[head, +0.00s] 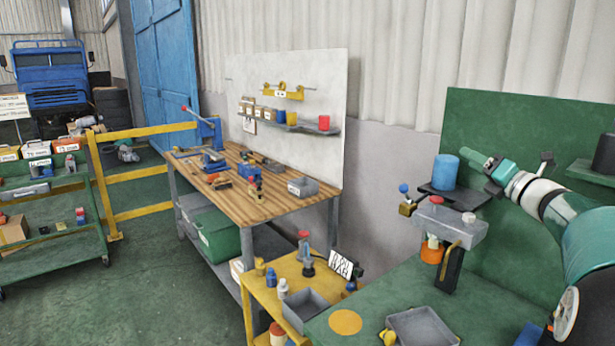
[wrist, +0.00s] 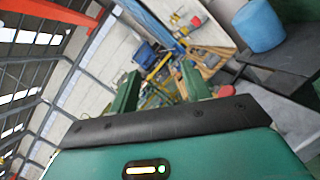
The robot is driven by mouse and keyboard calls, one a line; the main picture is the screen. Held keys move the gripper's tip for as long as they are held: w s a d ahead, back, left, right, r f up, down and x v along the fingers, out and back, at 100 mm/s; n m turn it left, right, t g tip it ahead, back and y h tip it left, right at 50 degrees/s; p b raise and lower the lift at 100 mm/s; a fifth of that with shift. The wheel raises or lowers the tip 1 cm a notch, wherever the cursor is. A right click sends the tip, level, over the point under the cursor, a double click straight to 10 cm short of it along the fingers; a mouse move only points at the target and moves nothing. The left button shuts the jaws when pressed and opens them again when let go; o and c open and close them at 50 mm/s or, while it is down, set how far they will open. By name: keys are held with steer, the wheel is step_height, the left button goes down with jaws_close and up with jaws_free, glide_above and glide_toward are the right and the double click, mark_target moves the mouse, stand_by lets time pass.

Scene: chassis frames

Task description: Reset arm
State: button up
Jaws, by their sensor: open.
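My arm comes in from the right edge in the head view, its links bent and raised above the green worktable. My gripper (head: 484,168) is open just right of a blue cylinder (head: 446,172), and nothing shows between its fingers. In the wrist view the two green fingers of my gripper (wrist: 160,86) stand apart. The blue cylinder also shows there (wrist: 260,25) at the upper right, outside the fingers. In the head view it stands on a dark plate above a grey block fixture (head: 450,222).
A green panel (head: 530,125) with a small shelf stands behind my arm. A grey tray (head: 425,325) lies on the green worktable (head: 375,290). A yellow bench (head: 262,296), a wooden workbench (head: 220,198) and a green cart (head: 50,240) stand further left. Open floor (head: 130,275) lies between cart and workbench.

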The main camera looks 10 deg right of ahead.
steer(key=s+a+m+g+h, duration=0.25)
steer(key=a+m+h, duration=0.65)
steer(key=a+m, duration=0.7)
steer(key=s+a+f+m+g+y, duration=0.2)
steer(key=s+a+f+m+g, duration=0.3)
steer(key=s+a+f+m, duration=0.2)
steer(key=s+a+f+m+g+y, duration=0.2)
steer(key=s+a+f+m+g, duration=0.4)
steer(key=s+a+f, duration=0.6)
steer(key=s+f+m, duration=0.2)
steer(key=s+f, duration=0.2)
steer(key=s, duration=0.4)
steer(key=shift+s+a+y, duration=0.15)
steer(key=shift+a+y, duration=0.15)
